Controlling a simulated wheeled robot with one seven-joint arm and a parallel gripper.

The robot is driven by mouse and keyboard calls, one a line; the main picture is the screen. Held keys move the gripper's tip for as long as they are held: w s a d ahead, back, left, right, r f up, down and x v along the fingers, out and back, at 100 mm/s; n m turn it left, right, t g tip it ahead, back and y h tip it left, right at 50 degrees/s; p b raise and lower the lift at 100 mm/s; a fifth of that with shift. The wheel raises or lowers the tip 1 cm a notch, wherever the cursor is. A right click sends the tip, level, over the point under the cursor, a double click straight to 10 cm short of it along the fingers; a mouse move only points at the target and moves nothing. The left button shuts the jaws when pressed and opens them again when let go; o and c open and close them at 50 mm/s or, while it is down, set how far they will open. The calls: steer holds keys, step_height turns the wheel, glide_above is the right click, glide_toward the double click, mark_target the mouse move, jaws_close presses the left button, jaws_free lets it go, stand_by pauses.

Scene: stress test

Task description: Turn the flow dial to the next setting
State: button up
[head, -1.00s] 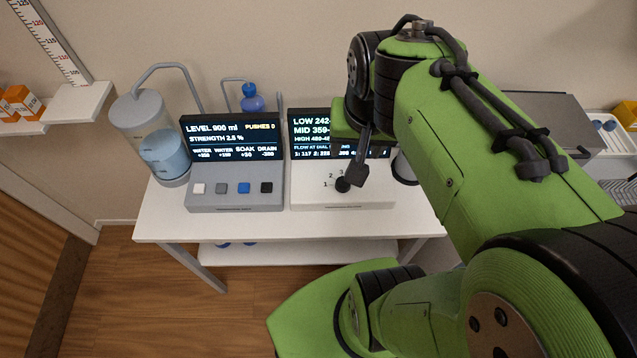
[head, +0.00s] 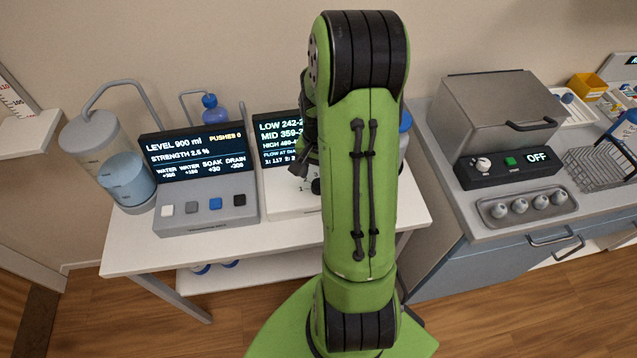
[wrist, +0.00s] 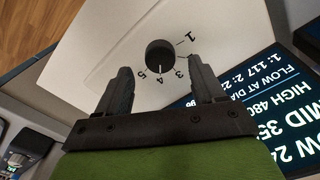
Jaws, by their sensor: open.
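The flow dial (wrist: 160,55) is a round black knob on a pale panel, with 1, 3, 4 and 5 readable around it in the wrist view. The 2 does not show there, and I cannot tell the setting surely. My gripper (wrist: 159,66) is open and empty. Its two dark fingers point toward the dial, one on each side of the near edge, apart from the knob in the picture. In the head view the dial (head: 316,187) shows only at its left part, beside my green arm, which hides most of the panel and the gripper.
The dial's dark screen (head: 280,130) stands behind it, partly covered by my arm. Left is a button console (head: 206,208) and a clear water tank (head: 112,165). A metal heater box (head: 500,100) and an egg tray (head: 522,207) are on the right counter (head: 470,222).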

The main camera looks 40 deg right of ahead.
step_height(320, 180, down, 3)
steer(key=shift+f, duration=0.2)
steer(key=shift+c, duration=0.3)
steer(key=c, duration=1)
